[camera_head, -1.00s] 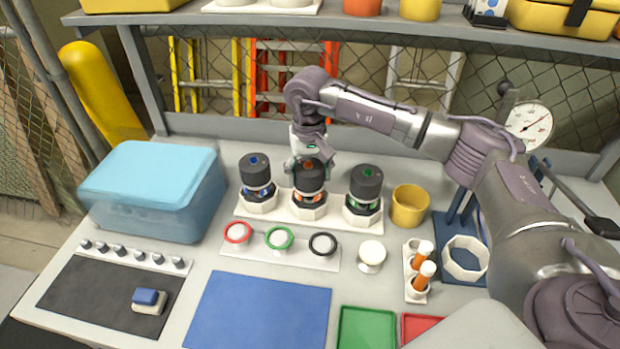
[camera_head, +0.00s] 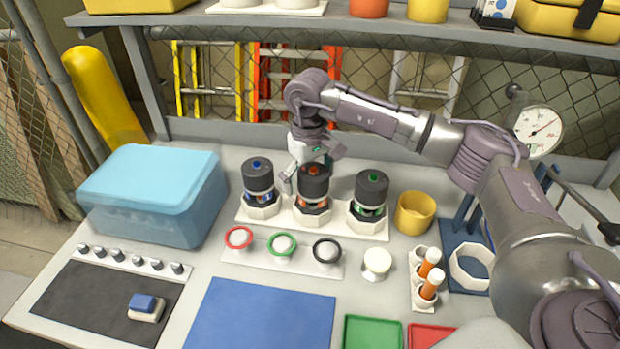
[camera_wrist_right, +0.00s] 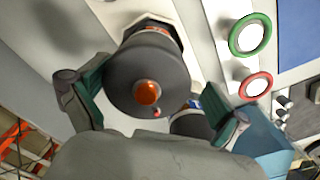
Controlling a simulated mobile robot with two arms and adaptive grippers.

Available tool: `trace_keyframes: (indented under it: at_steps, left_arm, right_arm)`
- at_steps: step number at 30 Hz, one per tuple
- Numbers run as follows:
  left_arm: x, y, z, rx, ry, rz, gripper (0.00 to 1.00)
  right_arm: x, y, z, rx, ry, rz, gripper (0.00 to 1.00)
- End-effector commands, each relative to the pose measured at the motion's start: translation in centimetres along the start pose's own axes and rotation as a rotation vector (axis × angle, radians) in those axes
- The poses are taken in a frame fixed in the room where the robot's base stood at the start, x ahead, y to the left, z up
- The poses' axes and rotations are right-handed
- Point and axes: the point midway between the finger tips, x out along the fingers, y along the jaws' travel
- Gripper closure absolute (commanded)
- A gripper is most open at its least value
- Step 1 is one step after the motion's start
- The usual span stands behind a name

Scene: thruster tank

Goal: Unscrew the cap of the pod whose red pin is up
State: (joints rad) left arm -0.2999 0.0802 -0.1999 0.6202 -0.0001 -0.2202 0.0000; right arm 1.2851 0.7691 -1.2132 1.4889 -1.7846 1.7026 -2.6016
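Three pods with dark grey caps stand in white hexagonal seats on a white rack (camera_head: 283,215). The left pod (camera_head: 258,178) has a blue dot on its cap, the middle pod (camera_head: 313,186) an orange-red dot, the right pod (camera_head: 371,190) a green dot. My right gripper (camera_head: 312,166) is at the middle pod, its fingers apart on either side of the cap. In the right wrist view, the cap (camera_wrist_right: 130,80) lies between the open teal-padded fingers, with a gap at the right finger. A small red pin (camera_wrist_right: 156,113) shows near the cap's edge. My left gripper is out of view.
The neighbouring pods stand close on both sides. In front is a strip with red, green and black rings (camera_head: 327,250). A yellow cup (camera_head: 415,213) stands right of the rack, a blue-lidded bin (camera_head: 150,180) to the left. A blue mat (camera_head: 262,318) lies bare in front.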

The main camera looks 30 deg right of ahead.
Motion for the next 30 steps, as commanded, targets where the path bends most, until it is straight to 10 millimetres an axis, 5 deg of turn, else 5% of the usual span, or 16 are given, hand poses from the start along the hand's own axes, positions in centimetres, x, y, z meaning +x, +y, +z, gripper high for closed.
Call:
trace_keyframes:
  at_steps: [11, 24, 30]
  left_arm:
    - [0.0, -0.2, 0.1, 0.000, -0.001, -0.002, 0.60]
    - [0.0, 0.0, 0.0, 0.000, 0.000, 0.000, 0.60]
    - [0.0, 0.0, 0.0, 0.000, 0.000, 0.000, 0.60]
  right_arm:
    - [-1.2, 0.2, -0.1, 0.005, 0.003, 0.002, 0.00]
    - [-9.8, 0.0, -0.1, 0.002, 0.004, 0.002, 0.00]
    - [-11.8, 0.0, -0.1, 0.006, 0.000, 0.001, 0.00]
